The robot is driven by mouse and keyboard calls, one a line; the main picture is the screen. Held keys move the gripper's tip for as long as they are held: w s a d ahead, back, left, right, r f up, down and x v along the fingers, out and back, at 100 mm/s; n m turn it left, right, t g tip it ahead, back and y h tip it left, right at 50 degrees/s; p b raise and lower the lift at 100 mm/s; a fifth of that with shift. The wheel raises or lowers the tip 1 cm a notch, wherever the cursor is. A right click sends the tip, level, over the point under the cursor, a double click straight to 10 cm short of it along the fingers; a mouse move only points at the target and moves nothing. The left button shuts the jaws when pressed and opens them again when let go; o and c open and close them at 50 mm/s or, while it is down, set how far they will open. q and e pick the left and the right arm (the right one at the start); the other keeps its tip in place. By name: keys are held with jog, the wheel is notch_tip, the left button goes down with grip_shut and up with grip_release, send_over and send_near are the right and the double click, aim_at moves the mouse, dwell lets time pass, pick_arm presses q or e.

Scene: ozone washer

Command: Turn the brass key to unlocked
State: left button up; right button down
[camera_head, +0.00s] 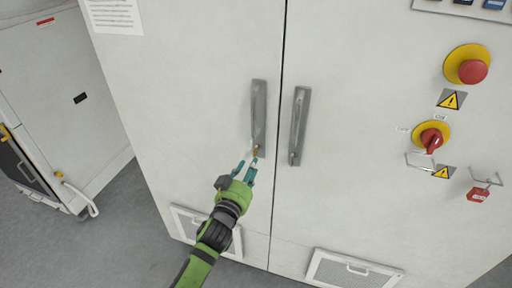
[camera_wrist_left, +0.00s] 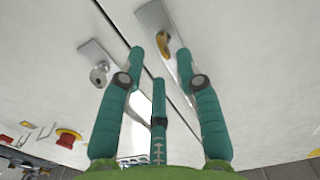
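The brass key (camera_head: 258,150) sits at the lower end of the left door's grey handle plate (camera_head: 259,105). In the left wrist view the brass key (camera_wrist_left: 163,42) shows as a small gold piece on the plate, just beyond my fingertips. My left gripper (camera_head: 248,161) is just below the key, its teal fingers spread apart. In the left wrist view my left gripper (camera_wrist_left: 160,56) is open and empty, with the key lined up between its two outer fingertips. I cannot tell whether any finger touches it. My right gripper is not in view.
A second handle plate (camera_head: 299,125) on the right door carries a silver lock (camera_wrist_left: 98,75). To the right are an emergency stop button (camera_head: 473,71), a red rotary switch (camera_head: 432,138) and a hanging red tag (camera_head: 478,194). Vent grilles (camera_head: 350,272) sit low on the doors. Another cabinet (camera_head: 60,80) stands left.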

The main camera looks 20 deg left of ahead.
aim_at(260, 146)
pick_arm(q)
jog(key=w, duration=0.3)
jog(key=w+p, duration=0.1)
jog(key=w, duration=0.1)
jog(key=shift+w+d+r, duration=0.15)
jog(key=shift+w+r, duration=0.1)
jog(key=shift+w, duration=0.5)
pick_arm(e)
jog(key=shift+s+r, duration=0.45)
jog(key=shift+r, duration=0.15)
pick_arm(q)
grip_shut()
